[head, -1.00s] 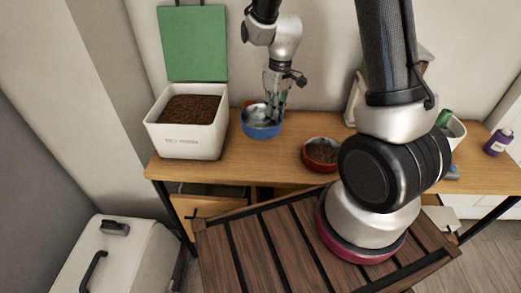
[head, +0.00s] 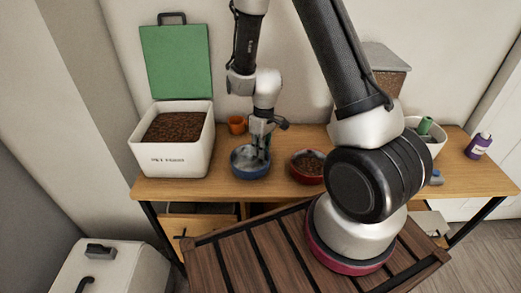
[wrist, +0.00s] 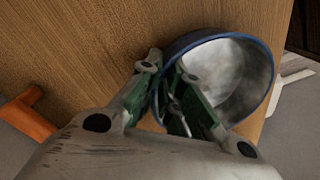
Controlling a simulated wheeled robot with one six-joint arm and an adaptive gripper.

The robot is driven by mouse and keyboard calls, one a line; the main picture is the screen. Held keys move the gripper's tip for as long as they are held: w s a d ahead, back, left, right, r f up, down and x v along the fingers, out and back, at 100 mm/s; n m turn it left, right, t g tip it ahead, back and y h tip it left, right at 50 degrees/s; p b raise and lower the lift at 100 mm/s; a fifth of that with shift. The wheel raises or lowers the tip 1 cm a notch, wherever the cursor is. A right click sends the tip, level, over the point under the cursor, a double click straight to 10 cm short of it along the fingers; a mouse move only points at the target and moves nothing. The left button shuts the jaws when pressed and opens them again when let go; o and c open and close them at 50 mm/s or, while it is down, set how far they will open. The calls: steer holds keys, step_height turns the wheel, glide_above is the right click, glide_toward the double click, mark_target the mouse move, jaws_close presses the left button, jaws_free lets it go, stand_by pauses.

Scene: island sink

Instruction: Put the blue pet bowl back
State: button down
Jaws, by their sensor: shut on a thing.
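The blue pet bowl (head: 240,172) is at the front part of the wooden table, between the white food bin and a red bowl. Its inside is pale grey and looks empty. My gripper (head: 259,155) comes down from above and is shut on the bowl's rim. In the wrist view the green-padded fingers (wrist: 163,80) pinch the near rim of the blue bowl (wrist: 240,70), one inside and one outside. I cannot tell whether the bowl touches the table or hangs just above it.
A red bowl of kibble (head: 306,168) sits close to the right. An orange cup (head: 236,125) stands behind. A white bin of kibble (head: 171,160) with a raised green lid is on the left. A purple bottle (head: 478,146) is far right. A slatted wooden surface (head: 262,243) lies in front.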

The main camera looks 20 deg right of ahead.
steer(key=shift+f, duration=0.1)
steer(key=c, duration=1.6)
jaws_free()
steer(key=s+d+r+m+t, duration=0.1)
steer(key=s+d+r, duration=0.1)
steer(key=r, duration=0.9)
steer(key=s+d+r+m, duration=0.1)
steer(key=d+r, duration=0.1)
steer(key=r, duration=0.9)
steer(key=s+d+r+m+t, duration=0.2)
steer(key=s+d+r, duration=0.1)
steer(key=s+r, duration=0.3)
steer(key=s+d+r+m+t+h, duration=0.1)
steer(key=s+d+r+m, duration=0.1)
steer(key=s+r, duration=0.4)
steer(key=s+d, duration=0.1)
steer(key=s, duration=0.4)
steer(key=shift+r+t, duration=0.25)
steer(key=shift+t, duration=0.15)
